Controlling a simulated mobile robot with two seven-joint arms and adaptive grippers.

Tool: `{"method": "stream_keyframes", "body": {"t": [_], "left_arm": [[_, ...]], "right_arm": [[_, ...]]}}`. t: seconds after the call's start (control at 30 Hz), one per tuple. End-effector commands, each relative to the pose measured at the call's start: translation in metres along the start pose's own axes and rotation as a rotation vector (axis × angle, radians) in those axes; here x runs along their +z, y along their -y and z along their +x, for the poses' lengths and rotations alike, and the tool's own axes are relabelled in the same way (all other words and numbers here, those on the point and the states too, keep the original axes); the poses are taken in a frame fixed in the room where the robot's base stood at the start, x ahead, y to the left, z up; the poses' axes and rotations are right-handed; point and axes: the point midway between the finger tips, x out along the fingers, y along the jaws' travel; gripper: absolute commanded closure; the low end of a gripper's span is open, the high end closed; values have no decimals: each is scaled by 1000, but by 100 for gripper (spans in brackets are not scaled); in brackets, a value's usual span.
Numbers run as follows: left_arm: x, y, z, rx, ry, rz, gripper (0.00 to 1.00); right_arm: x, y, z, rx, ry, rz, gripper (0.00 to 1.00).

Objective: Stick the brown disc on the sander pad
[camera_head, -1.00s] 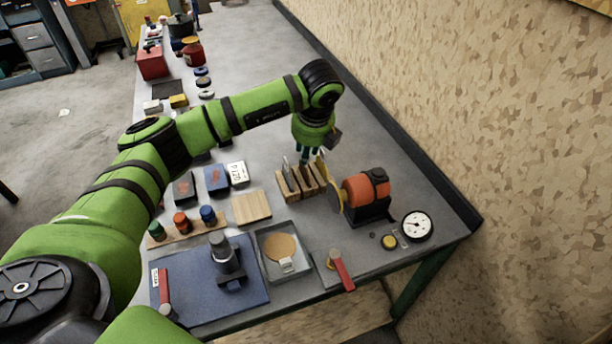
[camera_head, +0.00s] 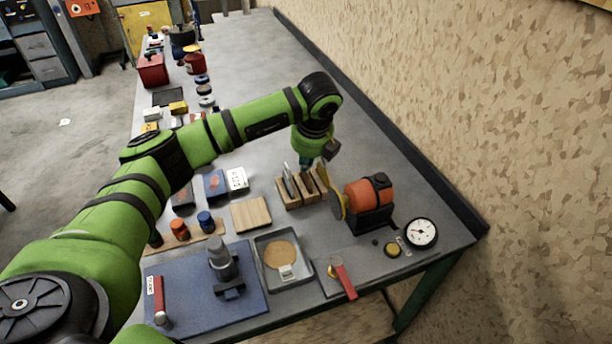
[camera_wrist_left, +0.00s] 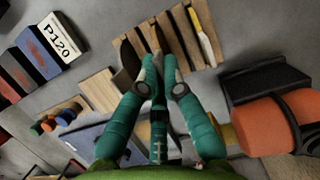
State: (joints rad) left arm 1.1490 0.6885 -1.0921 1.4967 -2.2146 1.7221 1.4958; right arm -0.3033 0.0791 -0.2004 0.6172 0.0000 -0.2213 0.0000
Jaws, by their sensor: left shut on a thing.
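My left gripper (camera_wrist_left: 158,82) has its teal fingers shut on a thin brown disc (camera_wrist_left: 159,40), seen edge-on at the slotted wooden rack. In the head view the gripper (camera_head: 306,164) is low over the back of the rack (camera_head: 290,198), and its fingertips are partly hidden. The sander (camera_head: 366,200) has an orange motor and a round pad (camera_head: 337,206) facing left, just right of the rack. It also shows in the wrist view (camera_wrist_left: 264,125), at the right. My right gripper is not in view.
Other thin pieces stand in the rack, one pale yellow (camera_wrist_left: 204,32). A grey tray (camera_head: 262,270) holds a tan disc. A wooden block (camera_head: 251,214), a blue mat (camera_head: 190,290), a dial gauge (camera_head: 420,233) and a red-handled tool (camera_head: 344,280) are nearby. The wall bounds the right side.

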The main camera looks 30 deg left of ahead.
Motion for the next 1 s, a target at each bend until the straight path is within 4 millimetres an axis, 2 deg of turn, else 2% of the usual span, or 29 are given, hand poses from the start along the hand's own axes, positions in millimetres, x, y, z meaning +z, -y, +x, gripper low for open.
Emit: {"method": "stream_keyframes", "body": {"t": [0.2,1.0], "left_arm": [[2,0,-6,-2,1,0,100],[12,1,-36,-3,1,0,100]], "right_arm": [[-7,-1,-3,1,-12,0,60],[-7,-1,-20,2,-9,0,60]]}}
